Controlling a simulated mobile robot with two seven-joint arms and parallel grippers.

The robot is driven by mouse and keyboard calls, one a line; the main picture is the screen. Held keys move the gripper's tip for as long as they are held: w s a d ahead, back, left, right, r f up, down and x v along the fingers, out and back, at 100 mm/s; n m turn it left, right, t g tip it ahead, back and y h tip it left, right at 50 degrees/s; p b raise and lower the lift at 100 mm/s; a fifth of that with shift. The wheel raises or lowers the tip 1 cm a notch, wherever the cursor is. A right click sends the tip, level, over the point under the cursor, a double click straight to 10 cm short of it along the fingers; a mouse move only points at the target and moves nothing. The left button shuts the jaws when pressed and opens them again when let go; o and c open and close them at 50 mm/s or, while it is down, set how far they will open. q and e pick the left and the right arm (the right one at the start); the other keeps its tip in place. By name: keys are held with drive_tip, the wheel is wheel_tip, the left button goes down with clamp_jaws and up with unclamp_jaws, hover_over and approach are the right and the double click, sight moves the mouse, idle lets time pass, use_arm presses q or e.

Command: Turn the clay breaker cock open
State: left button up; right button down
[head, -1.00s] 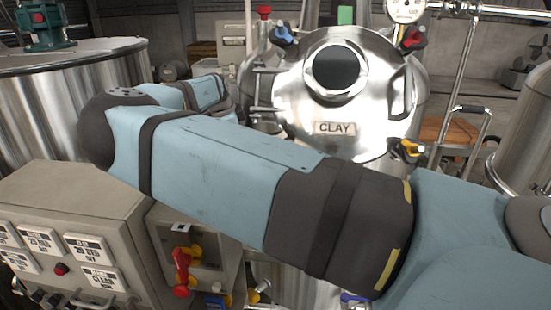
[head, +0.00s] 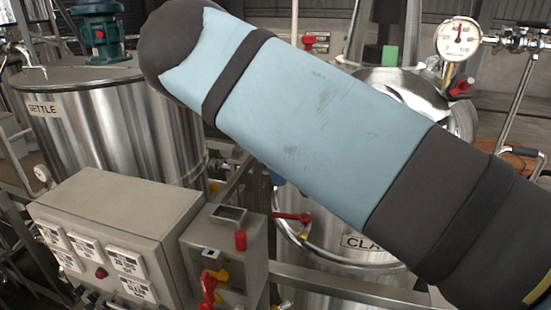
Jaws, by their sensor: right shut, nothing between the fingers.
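The stainless clay tank (head: 330,237) stands behind my arm, its label (head: 360,242) partly covered. Its dome (head: 405,85) shows only in part above my arm. A red lever handle (head: 293,217) sticks out at the tank's left side, under my arm. Another red handle (head: 462,88) is below the round gauge at the right. I cannot tell which of these is the breaker cock. My right arm crosses the view from lower right to an elbow at upper left. It hides the middle of the scene, and I cannot make out the right gripper's fingers. My left gripper is out of view.
The settle tank (head: 110,125) with a green motor stands at the left. A grey panel box (head: 120,215) with white labels is at the lower left. A smaller box (head: 228,255) with red and yellow handles stands beside it. A gauge (head: 458,38) and pipes are at upper right.

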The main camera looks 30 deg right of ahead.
sight(288, 216)
wheel_tip(288, 216, down, 6)
drive_tip(key=s+a+p, duration=0.1)
drive_tip(key=s, duration=0.1)
drive_tip(key=shift+s, duration=0.3)
drive_tip(key=shift+r, duration=0.1)
